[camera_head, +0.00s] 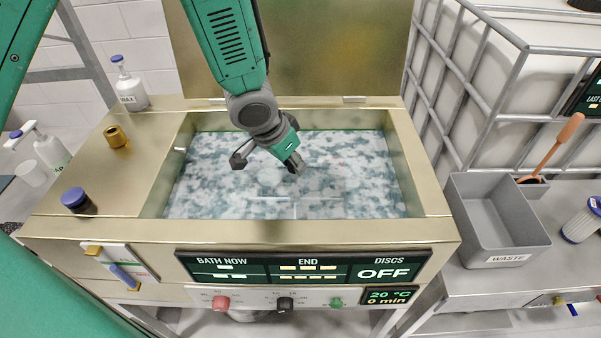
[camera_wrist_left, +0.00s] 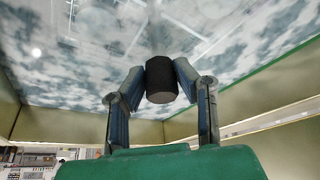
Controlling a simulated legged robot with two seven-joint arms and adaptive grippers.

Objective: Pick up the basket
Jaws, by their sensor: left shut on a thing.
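My left gripper (camera_head: 294,165) reaches down over the middle of the bath in the head view. In the left wrist view its two fingers (camera_wrist_left: 160,82) are closed on a short black cylindrical grip (camera_wrist_left: 160,80). The grip looks like the basket's handle, but its link to the basket is not clear. The basket itself is not plainly seen; only faint pale lines (camera_head: 295,206) show in the cloudy bath below the gripper. My right gripper is not in view.
The bath (camera_head: 428,190) has a raised metal rim and an upright panel (camera_head: 330,50) behind it. A grey waste bin (camera_head: 500,225) stands at the right, beside a caged tank (camera_head: 480,75). Bottles (camera_head: 130,88) and a brass knob (camera_head: 116,137) are at the left.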

